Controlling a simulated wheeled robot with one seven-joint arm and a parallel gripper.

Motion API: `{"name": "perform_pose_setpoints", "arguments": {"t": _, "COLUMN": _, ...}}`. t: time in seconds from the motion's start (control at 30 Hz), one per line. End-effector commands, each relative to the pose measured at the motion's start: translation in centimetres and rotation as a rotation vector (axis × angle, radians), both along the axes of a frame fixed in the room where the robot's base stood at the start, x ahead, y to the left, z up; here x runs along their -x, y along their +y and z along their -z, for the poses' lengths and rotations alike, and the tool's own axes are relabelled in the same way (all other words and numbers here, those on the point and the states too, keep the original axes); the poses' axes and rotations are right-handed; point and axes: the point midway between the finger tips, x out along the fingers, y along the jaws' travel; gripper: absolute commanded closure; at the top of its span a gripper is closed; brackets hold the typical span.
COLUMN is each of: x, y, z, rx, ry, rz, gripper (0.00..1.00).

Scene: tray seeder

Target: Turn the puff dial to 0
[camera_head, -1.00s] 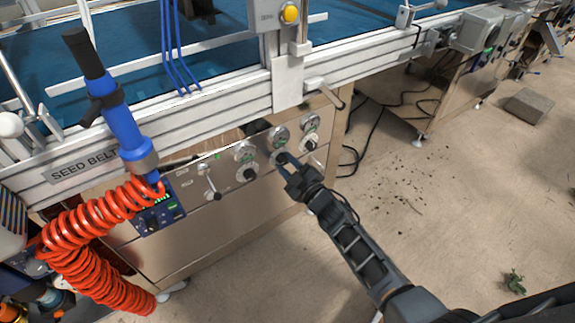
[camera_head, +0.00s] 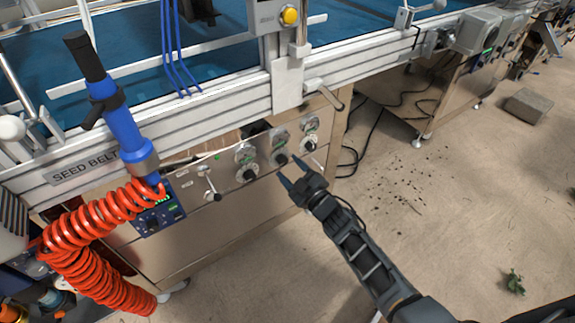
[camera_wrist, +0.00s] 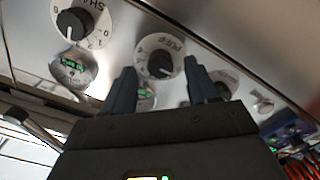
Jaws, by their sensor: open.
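The puff dial (camera_wrist: 160,58) is a round black knob on a white ring marked PUFF, on the metal panel, ahead of my fingers in the wrist view. In the head view it is the middle lower dial (camera_head: 280,157). Its white pointer mark is too small to read surely against the numbers. My gripper (camera_head: 290,169) is open and empty, its fingertips spread just in front of the panel, apart from the dial. In the wrist view my gripper (camera_wrist: 162,78) has one finger on each side below the dial, with the dial face showing between them.
A similar dial (camera_wrist: 74,22) sits to its left in the wrist view; another to the right is partly hidden by a finger. A lever (camera_head: 211,190) and red coiled hose (camera_head: 100,220) are left.

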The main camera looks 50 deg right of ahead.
Motion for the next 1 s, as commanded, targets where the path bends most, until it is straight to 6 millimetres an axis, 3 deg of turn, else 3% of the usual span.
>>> {"name": "perform_pose_setpoints", "arguments": {"t": 0.2, "x": 3.6, "y": 1.1, "z": 0.0, "rx": -0.001, "ry": 0.003, "rz": 0.000, "gripper": 0.41}}
{"name": "perform_pose_setpoints", "arguments": {"t": 0.4, "x": 5.2, "y": 1.6, "z": 0.0, "rx": 0.001, "ry": 0.001, "rz": -0.001, "gripper": 0.41}}
{"name": "perform_pose_setpoints", "arguments": {"t": 1.0, "x": 5.4, "y": 1.6, "z": 0.0, "rx": 0.000, "ry": 0.001, "rz": -0.001, "gripper": 0.41}}
